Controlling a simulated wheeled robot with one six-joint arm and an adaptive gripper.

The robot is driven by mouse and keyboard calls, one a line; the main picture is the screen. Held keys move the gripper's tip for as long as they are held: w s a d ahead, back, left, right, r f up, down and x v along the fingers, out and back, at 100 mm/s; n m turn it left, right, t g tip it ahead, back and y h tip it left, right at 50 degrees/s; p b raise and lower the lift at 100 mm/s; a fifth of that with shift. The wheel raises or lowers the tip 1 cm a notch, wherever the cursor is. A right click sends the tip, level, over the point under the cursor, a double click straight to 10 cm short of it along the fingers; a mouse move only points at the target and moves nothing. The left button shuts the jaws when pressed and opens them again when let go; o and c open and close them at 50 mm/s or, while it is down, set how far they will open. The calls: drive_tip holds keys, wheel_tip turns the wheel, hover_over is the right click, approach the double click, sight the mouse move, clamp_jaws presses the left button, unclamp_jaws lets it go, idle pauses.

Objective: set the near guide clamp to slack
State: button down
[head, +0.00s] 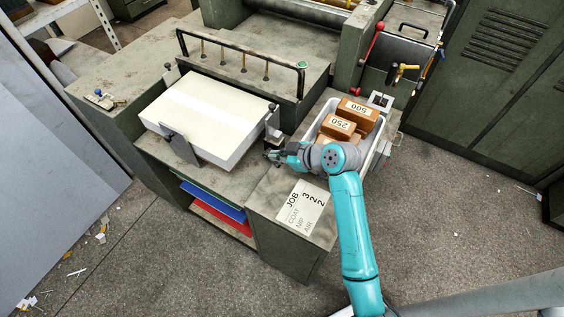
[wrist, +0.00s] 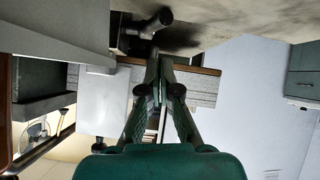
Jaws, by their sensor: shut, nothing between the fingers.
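A grey guide plate (head: 180,148) with a dark clamp knob (head: 168,135) stands against the front side of the white board stack (head: 205,108). Another guide (head: 273,122) with a dark-topped clamp stands at the stack's right corner. I cannot tell for sure which is the near guide clamp, nor its setting. My gripper (head: 268,155) is shut and empty, just in front of the right-hand guide. In the wrist view its fingertips (wrist: 166,62) meet just below a dark clamp handle (wrist: 150,24), with no clear contact.
A white bin (head: 382,143) holds orange blocks marked 500 (head: 357,109) and 250 (head: 341,124). A job card (head: 303,207) lies on the cabinet top. A black rail (head: 240,62) stands behind the stack. Blue and red sheets (head: 215,203) sit on the shelf below.

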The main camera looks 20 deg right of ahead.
drive_tip(key=f+v, duration=0.1)
drive_tip(key=v, duration=0.9)
drive_tip(key=shift+s+d, duration=0.2)
drive_tip(key=shift+s, duration=0.25)
drive_tip(key=shift+s, duration=0.1)
